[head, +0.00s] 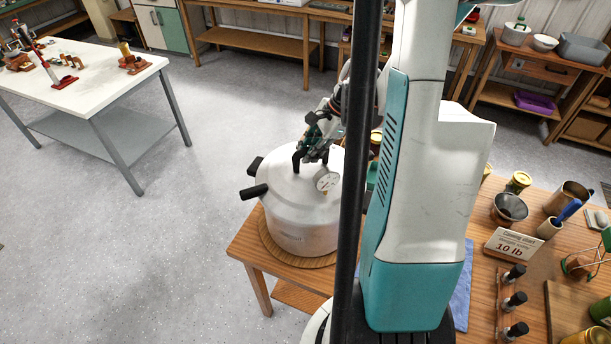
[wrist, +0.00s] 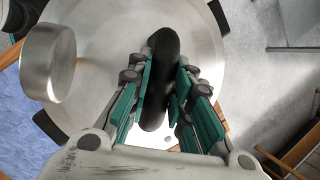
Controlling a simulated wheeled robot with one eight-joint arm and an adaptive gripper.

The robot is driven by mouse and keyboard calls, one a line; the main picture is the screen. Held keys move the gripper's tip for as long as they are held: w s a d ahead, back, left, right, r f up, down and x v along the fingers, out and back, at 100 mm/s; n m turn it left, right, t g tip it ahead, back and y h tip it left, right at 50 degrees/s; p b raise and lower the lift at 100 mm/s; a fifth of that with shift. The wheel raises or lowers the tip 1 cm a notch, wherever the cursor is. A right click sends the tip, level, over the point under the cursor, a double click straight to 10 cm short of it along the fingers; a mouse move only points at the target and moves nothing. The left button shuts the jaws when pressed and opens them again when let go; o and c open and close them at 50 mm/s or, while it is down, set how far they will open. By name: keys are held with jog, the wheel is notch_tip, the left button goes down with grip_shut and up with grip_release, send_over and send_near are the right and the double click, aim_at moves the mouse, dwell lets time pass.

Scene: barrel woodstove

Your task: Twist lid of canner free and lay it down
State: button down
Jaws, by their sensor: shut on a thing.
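The canner (head: 296,228) is a large silver pot standing upright on a round wooden board at the left end of the wooden table. Its lid (head: 285,176) sits on top, with a pressure gauge (head: 327,182) and a black handle (head: 297,160). Black side handles (head: 255,192) stick out at the left. My gripper (head: 311,152) is over the lid at its handle. In the wrist view my gripper (wrist: 160,90) has its teal fingers on both sides of the black lid handle (wrist: 160,60), shut on it. The canner's far right side is hidden behind my arm.
The wooden table (head: 245,243) also holds a sign (head: 512,246), a metal bowl (head: 510,207), a blue cloth (head: 463,290) and several dark-capped bottles. A white table (head: 90,85) stands at the back left. The floor between is clear.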

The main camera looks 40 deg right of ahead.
jog(key=shift+r+p, duration=0.6)
jog(key=shift+r, duration=0.45)
jog(key=shift+r+p, duration=1.5)
jog(key=shift+r, duration=0.85)
